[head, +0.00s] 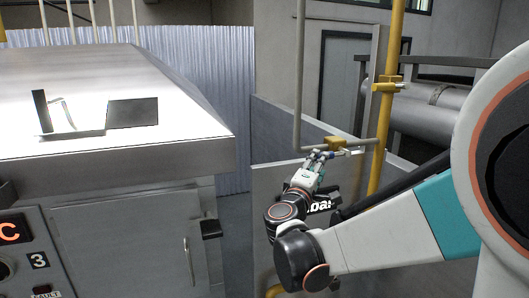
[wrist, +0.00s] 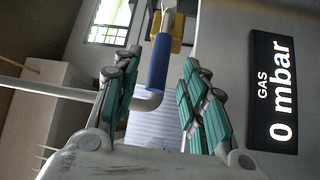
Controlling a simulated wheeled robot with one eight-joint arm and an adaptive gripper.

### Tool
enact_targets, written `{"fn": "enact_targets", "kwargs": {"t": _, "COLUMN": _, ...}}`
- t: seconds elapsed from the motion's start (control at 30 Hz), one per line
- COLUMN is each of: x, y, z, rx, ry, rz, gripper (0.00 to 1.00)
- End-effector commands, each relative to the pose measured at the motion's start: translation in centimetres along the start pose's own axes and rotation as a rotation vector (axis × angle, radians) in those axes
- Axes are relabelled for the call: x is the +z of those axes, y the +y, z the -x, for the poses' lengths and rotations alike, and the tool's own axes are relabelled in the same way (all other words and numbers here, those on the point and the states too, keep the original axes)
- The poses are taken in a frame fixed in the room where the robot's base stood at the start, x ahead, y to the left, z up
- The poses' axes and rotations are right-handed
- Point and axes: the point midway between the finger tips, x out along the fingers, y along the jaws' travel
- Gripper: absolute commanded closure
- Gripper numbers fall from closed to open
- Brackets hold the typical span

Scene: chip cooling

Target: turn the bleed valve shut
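The bleed valve has a yellow body (head: 335,143) on the thin grey pipe, in the middle of the head view. In the wrist view its yellow body (wrist: 176,46) is at the top, and a blue lever (wrist: 158,62) comes from it toward me. My gripper (head: 322,154) is just below the valve body in the head view. In the wrist view my gripper (wrist: 160,57) is open, with one finger on each side of the blue lever and a visible gap on both sides. Contact with the lever cannot be seen. My fingers hide part of the valve in the head view.
A yellow vertical pipe (head: 382,150) with a second yellow valve (head: 387,85) stands right of the bleed valve. A thin grey pipe (head: 298,75) runs down to it. A gas display (wrist: 271,92) reads 0 mbar. A metal fryer-like housing (head: 120,155) fills the left.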

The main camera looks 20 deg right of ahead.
Motion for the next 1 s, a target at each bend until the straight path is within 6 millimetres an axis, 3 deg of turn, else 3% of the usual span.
{"fn": "enact_targets", "kwargs": {"t": 0.1, "x": 0.1, "y": 0.1, "z": -2.3, "rx": 0.000, "ry": -0.003, "rz": -0.001, "gripper": 0.60}}
{"fn": "enact_targets", "kwargs": {"t": 0.3, "x": 0.1, "y": 0.1, "z": -4.9, "rx": 0.000, "ry": -0.003, "rz": -0.001, "gripper": 0.60}}
{"fn": "enact_targets", "kwargs": {"t": 0.77, "x": 0.1, "y": 0.0, "z": -6.0, "rx": -0.001, "ry": 0.000, "rz": -0.001, "gripper": 0.60}}
{"fn": "enact_targets", "kwargs": {"t": 0.93, "x": 0.1, "y": 0.0, "z": -6.0, "rx": -0.001, "ry": -0.001, "rz": -0.001, "gripper": 0.99}}
{"fn": "enact_targets", "kwargs": {"t": 1.0, "x": 0.1, "y": 0.0, "z": -6.0, "rx": -0.001, "ry": -0.001, "rz": -0.001, "gripper": 1.00}}
